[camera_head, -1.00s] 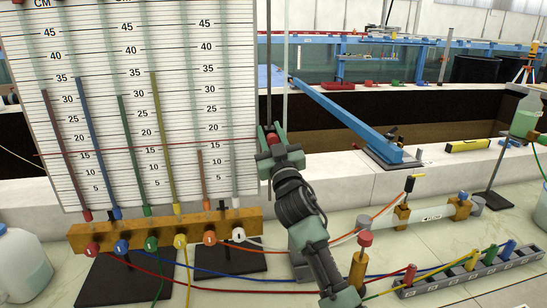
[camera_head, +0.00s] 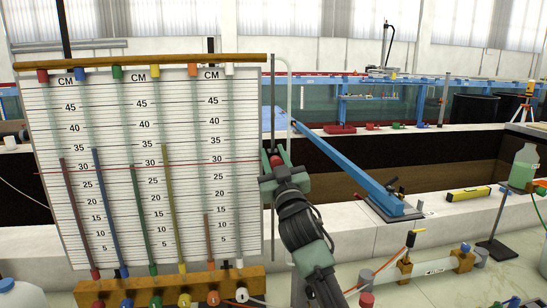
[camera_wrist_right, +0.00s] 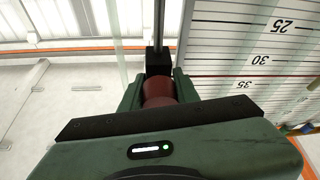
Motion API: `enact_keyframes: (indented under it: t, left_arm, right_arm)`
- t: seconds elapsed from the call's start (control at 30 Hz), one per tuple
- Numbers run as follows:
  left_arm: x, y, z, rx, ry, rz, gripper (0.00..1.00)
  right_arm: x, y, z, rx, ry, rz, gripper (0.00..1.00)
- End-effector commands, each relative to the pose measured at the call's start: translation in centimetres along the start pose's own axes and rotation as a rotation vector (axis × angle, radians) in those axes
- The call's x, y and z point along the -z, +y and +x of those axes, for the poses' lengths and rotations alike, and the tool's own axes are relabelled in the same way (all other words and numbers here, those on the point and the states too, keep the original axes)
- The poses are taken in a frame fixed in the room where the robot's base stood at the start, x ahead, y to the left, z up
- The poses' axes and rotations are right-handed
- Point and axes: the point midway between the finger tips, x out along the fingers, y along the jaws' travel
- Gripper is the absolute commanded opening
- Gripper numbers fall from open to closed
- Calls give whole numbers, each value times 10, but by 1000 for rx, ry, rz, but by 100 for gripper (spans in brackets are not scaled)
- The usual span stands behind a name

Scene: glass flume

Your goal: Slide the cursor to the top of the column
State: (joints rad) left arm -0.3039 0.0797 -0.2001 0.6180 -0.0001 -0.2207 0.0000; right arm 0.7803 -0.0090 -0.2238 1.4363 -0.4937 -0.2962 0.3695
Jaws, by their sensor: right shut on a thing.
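The cursor is a thin red line (camera_head: 120,169) across the white centimetre board, near the 30 mark, with a dark red knob (camera_head: 275,161) at the board's right edge. The column is a dark upright rod (camera_head: 272,100) beside the board; it rises well above the knob. My right gripper (camera_head: 277,157) is shut on the knob. In the right wrist view the knob (camera_wrist_right: 160,91) sits between the two green fingers, against a black block (camera_wrist_right: 158,60) on the rod. My left gripper is not in view.
The board (camera_head: 240,130) carries several coloured tubes between a top wooden bar (camera_head: 140,61) and a bottom wooden block (camera_head: 170,284). A pale tube stands just right of the rod. A blue sloping beam (camera_head: 345,165) lies behind and right of my arm.

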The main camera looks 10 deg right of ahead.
Motion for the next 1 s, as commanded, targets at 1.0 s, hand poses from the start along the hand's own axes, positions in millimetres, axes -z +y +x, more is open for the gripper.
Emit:
enact_keyframes:
  t: [1.0]
  left_arm:
    - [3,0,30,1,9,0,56]
  right_arm:
    - [-1,-1,-75,2,2,0,52]
